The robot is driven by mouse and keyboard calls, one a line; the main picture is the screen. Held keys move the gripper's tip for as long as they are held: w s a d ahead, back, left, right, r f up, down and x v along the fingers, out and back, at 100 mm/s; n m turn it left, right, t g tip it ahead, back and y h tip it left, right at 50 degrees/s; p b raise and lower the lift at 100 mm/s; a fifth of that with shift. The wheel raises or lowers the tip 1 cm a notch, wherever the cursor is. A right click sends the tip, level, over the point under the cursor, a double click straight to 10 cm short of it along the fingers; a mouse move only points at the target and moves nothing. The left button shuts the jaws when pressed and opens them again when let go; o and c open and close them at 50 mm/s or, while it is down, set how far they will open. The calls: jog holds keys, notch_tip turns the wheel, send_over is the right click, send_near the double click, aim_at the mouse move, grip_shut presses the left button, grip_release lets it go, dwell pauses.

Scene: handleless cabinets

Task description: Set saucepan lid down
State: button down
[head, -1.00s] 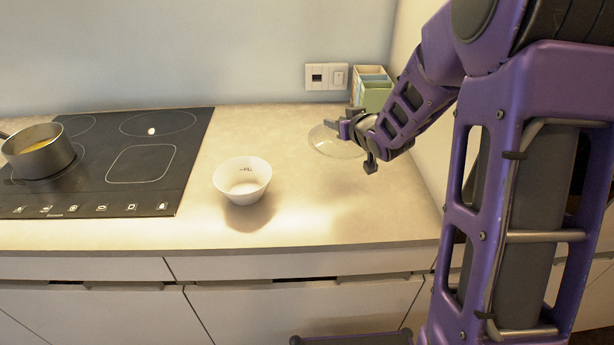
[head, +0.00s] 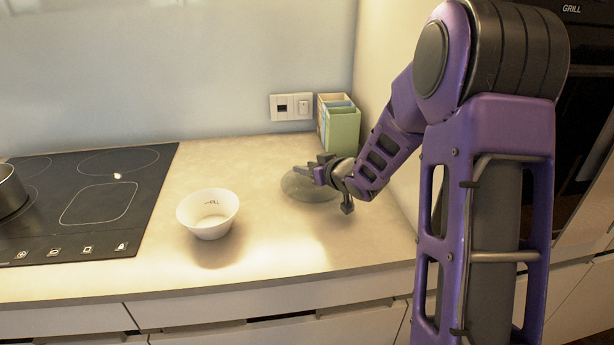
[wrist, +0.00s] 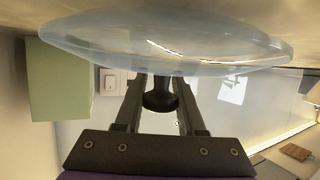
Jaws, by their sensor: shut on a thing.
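The saucepan lid (head: 306,187) is a clear glass disc with a dark knob. It is at the back right of the counter, at or just above the surface; I cannot tell whether it touches. My gripper (head: 322,171) is shut on its knob, with my arm reaching in from the right. In the wrist view the glass lid (wrist: 165,45) spans the upper part of the picture, and its black knob (wrist: 160,97) sits between the two fingers of my gripper (wrist: 160,100). The saucepan (head: 8,190) is on the hob at the left edge, mostly out of view.
A white bowl (head: 208,214) stands on the counter (head: 270,240) left of the lid. A black hob (head: 90,205) is further left. A green box (head: 340,127) stands behind the lid by the wall, beside a socket (head: 291,107). The counter in front of the lid is clear.

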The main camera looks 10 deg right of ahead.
jog(key=shift+f, duration=0.55)
jog(key=shift+f, duration=0.2)
jog(key=c, duration=0.5)
grip_release()
jog(key=shift+r, duration=0.1)
jog(key=shift+s+d+r, duration=0.1)
jog(key=shift+s+r, duration=0.05)
jog(key=p+v, duration=0.2)
jog(key=v, duration=0.9)
jog(key=shift+s+r, duration=0.2)
jog(key=shift+s, duration=0.15)
